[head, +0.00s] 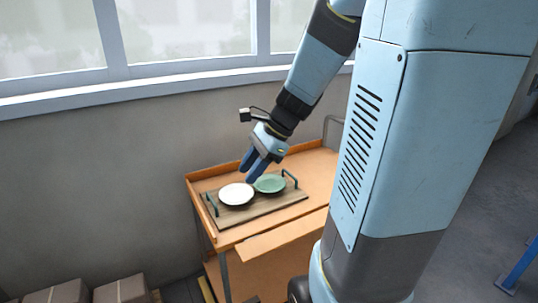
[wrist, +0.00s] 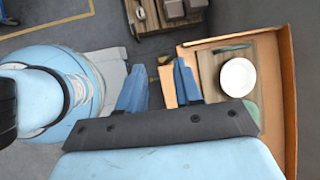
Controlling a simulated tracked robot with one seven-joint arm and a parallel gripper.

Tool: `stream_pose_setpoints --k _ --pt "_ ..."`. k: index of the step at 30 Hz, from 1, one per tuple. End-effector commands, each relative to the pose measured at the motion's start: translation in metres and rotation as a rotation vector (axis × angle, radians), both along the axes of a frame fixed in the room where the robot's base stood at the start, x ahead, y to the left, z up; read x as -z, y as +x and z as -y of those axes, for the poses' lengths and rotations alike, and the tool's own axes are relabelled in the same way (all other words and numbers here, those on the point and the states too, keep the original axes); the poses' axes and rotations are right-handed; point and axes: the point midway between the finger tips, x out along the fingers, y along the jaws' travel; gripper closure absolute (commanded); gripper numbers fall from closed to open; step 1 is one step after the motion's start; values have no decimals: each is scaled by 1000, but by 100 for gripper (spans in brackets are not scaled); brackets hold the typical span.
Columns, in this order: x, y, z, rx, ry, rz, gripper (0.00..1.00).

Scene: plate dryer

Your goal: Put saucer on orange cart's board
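The orange cart (head: 312,168) stands by the wall and bears a wooden board (head: 265,207) with green handles. A white saucer (head: 236,194) lies on the left part of the board. A green saucer (head: 269,183) lies on it just to the right. In the wrist view the white saucer (wrist: 238,77) is plain on the board (wrist: 208,68), while the green one (wrist: 253,110) is mostly hidden by my gripper. My gripper (head: 247,176) hangs over the board near both saucers. Its blue fingers (wrist: 159,66) are apart with nothing between them.
The cart has a raised orange rim (head: 201,205) and a metal handle (head: 334,125) at its far end. Brown boxes (head: 122,290) stand on the floor at lower left. The window ledge (head: 150,76) runs behind. The cart top right of the board is bare.

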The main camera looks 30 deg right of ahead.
Motion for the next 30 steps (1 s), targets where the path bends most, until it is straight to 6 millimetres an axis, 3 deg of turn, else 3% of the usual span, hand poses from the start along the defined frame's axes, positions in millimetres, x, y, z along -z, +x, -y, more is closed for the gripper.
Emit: stream_pose_setpoints --k 7,18,24,30 --pt "-32 -43 -13 -461 -299 265 66" --pt "-74 -95 -10 -1103 -754 583 66" --pt "-88 -109 -9 -1299 -910 658 66" --pt "-91 -112 -8 -1346 -946 671 66"
